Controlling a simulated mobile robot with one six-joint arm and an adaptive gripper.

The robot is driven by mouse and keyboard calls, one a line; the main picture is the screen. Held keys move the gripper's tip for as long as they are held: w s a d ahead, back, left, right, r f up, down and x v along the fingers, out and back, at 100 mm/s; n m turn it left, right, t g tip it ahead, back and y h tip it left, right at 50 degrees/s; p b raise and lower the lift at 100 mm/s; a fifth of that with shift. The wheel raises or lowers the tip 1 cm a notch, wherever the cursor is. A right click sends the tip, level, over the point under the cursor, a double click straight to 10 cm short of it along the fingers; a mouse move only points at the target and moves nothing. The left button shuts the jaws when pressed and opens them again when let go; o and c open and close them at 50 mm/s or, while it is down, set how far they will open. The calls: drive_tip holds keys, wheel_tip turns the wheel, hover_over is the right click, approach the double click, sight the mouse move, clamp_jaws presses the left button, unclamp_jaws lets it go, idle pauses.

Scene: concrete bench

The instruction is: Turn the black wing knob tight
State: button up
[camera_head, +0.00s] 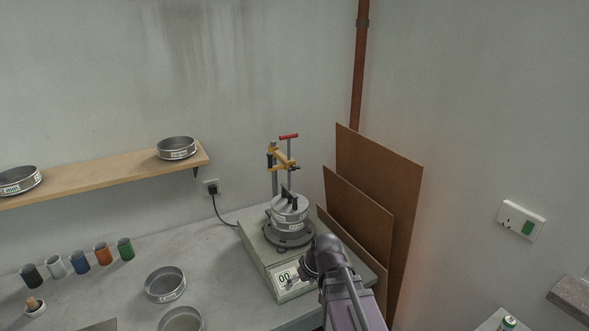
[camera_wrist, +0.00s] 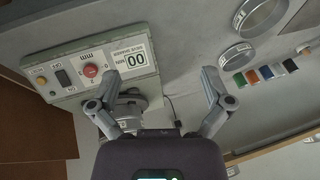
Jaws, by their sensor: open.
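The black wing knob (camera_head: 291,196) appears as a dark upright piece on top of the sieve stack (camera_head: 288,223) in the head view. The stack stands on the sieve shaker (camera_head: 258,262). My gripper (camera_head: 300,272) is in front of and below the stack, over the shaker's front panel. In the wrist view my gripper (camera_wrist: 158,75) has its two fingers spread wide with nothing between them. There the shaker (camera_wrist: 70,58) shows at left with its display and red dial. The stack is mostly hidden behind the left finger, and I cannot make out the knob.
A yellow clamp (camera_head: 282,160) with a red handle (camera_head: 289,136) rises behind the stack. Brown boards (camera_head: 372,190) lean close on the right. Loose sieves (camera_head: 165,284) and several coloured cups (camera_head: 102,254) stand at left. A wooden shelf (camera_head: 100,181) hangs above. Bare bench lies left of the shaker.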

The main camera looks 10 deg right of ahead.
drive_tip(key=w+a+r+n+t+y, duration=0.2)
drive_tip(key=w+r+t+y, duration=0.1)
drive_tip(key=w+r, duration=0.3)
drive_tip(key=m+t+h+p, duration=0.1)
drive_tip(key=t+p, duration=0.1)
drive_tip(key=t, duration=1)
approach(295, 169)
drive_tip(key=v, duration=0.3)
drive_tip(key=shift+d+r, duration=0.15)
drive_tip(key=shift+d, duration=0.05)
drive_tip(key=shift+w, duration=0.15)
drive_tip(key=x, duration=1.3)
drive_tip(key=shift+w+a+f, duration=0.25)
drive_tip(key=shift+w, duration=0.05)
drive_tip(key=c, duration=1.1)
